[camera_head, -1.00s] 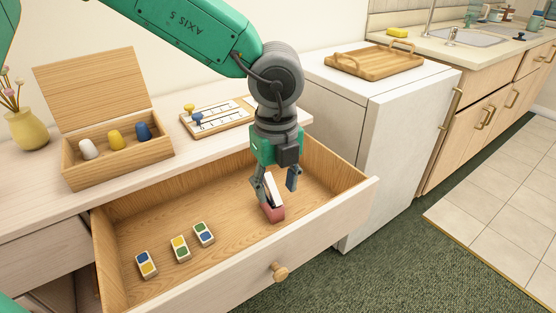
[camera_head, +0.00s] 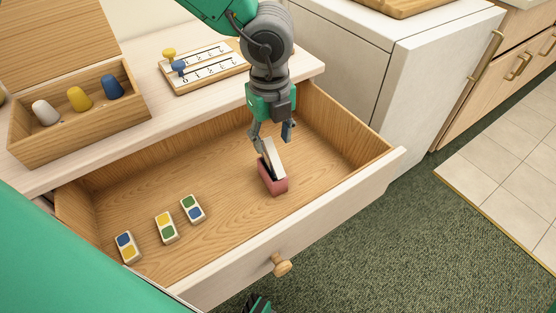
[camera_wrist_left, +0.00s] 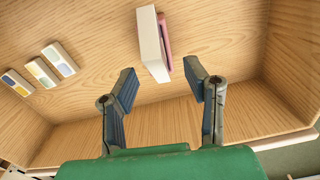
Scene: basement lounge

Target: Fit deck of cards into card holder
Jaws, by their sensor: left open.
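The card holder (camera_head: 273,185) is a small red box in the open drawer. The white deck of cards (camera_head: 274,157) leans tilted in its opening, with much of it sticking out above. In the left wrist view the deck (camera_wrist_left: 152,48) is a white block beside the pink holder (camera_wrist_left: 164,34). My left gripper (camera_head: 275,143) is open above the holder, its fingers near the deck's upper end. In the left wrist view the fingers (camera_wrist_left: 160,80) are spread and empty, with the deck ahead of them. How deep the deck sits is hidden.
Several coloured tiles (camera_head: 166,227) lie at the left in the drawer (camera_head: 345,218). A wooden box with pegs (camera_head: 85,133) and a scoring board (camera_head: 205,70) stand on the dresser top. A dark part of mine, possibly the right gripper, shows at the bottom edge.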

